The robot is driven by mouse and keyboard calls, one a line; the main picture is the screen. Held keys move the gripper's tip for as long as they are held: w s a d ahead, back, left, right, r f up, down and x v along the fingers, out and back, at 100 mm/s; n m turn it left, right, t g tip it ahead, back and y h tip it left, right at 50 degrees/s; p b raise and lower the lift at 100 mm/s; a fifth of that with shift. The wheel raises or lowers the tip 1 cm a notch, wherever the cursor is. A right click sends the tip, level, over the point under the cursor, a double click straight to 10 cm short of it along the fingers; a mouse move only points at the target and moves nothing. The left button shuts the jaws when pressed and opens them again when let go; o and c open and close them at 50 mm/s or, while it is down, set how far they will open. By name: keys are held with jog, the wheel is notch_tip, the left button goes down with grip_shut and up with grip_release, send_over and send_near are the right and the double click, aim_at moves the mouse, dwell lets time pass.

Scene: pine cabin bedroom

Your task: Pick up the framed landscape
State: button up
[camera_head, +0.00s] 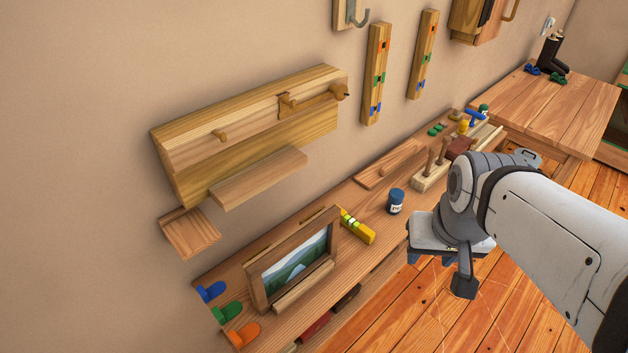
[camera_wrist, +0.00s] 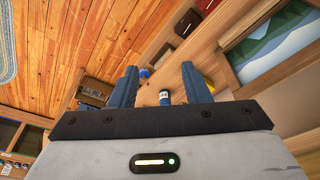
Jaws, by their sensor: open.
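The framed landscape (camera_head: 297,263) stands propped, leaning slightly, on the wooden bench at the lower centre of the head view. It has a brown wooden frame and a picture of green hills and pale water. In the wrist view the framed landscape (camera_wrist: 272,42) is at the upper right, partly cut off by the edge. My gripper (camera_head: 432,258) is to its right, beyond the bench's front edge, with blue fingers. In the wrist view my gripper (camera_wrist: 160,80) has its two fingers apart and nothing between them. The frame is outside the fingers, to their right.
A wooden wall shelf (camera_head: 250,130) hangs above. Open floor lies right.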

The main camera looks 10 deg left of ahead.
jog(key=shift+o, duration=0.4)
jog(key=w+a+m+g, duration=0.1)
jog(key=w+a+m, duration=0.3)
jog(key=a, duration=0.8)
jog(key=shift+w+a+f+g, duration=0.3)
jog(key=shift+w+f, duration=0.1)
jog(key=shift+w, duration=0.75)
jog(key=m+g, duration=0.1)
jog(key=m, duration=0.3)
send_near(296, 235)
jog(key=f, duration=0.5)
jog(key=shift+s+d+f, duration=0.2)
jog(key=shift+s+f, duration=0.05)
jog(key=shift+s, duration=0.05)
jog(key=f, duration=0.7)
jog(key=shift+w+a+f, duration=0.2)
jog(key=shift+a+f, duration=0.05)
jog(key=shift+c, duration=0.4)
grip_shut()
